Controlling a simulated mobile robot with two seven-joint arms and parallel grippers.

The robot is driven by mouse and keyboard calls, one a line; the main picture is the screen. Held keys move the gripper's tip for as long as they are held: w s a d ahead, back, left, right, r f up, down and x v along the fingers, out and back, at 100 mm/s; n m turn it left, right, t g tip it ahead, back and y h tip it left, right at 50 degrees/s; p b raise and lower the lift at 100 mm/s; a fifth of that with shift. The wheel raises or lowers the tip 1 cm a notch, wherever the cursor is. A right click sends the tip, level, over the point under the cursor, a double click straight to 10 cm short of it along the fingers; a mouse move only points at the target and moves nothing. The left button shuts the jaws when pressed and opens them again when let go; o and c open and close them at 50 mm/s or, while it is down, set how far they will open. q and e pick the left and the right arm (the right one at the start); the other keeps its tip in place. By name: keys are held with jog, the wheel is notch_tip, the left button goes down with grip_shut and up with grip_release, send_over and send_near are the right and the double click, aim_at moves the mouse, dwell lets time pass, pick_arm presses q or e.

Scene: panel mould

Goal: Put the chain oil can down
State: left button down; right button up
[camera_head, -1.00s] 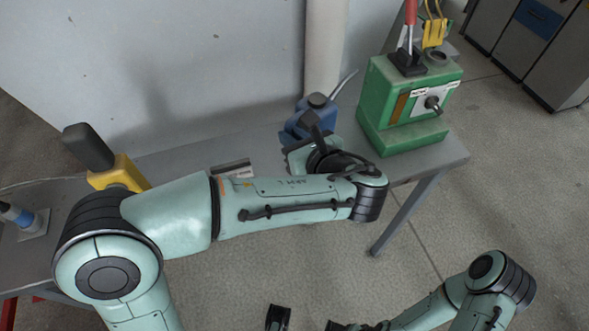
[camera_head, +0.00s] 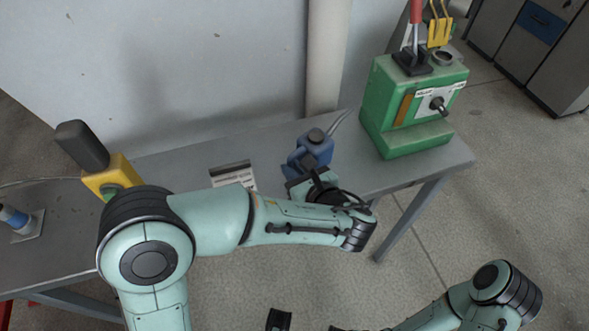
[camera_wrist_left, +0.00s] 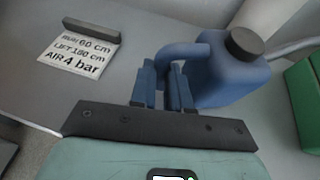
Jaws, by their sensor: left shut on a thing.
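The chain oil can (camera_head: 314,152) is blue, with a dark round cap and a thin grey spout pointing up to the right. It is upright at the bench, left of the green machine. My left gripper (camera_head: 301,180) is shut on its handle from the front. In the left wrist view the gripper (camera_wrist_left: 164,78) has its fingers on the handle of the can (camera_wrist_left: 225,78). The can's underside is hidden, so I cannot tell whether it touches the bench. My right gripper (camera_head: 306,323) shows partly at the bottom edge, fingers apart and empty.
The grey bench (camera_head: 395,172) runs along the wall. A green machine (camera_head: 408,105) stands at its right end. A printed card (camera_head: 233,174) lies left of the can. A yellow box (camera_head: 108,180) with a dark top stands further left. A pipe (camera_head: 327,60) rises behind.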

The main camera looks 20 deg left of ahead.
pick_arm(q)
jog(key=c, duration=1.1)
grip_release()
jog(key=shift+f, duration=0.15)
jog(key=shift+r, duration=0.2)
jog(key=p+v, duration=0.1)
jog(key=v, duration=1.1)
jog(key=shift+f, duration=0.1)
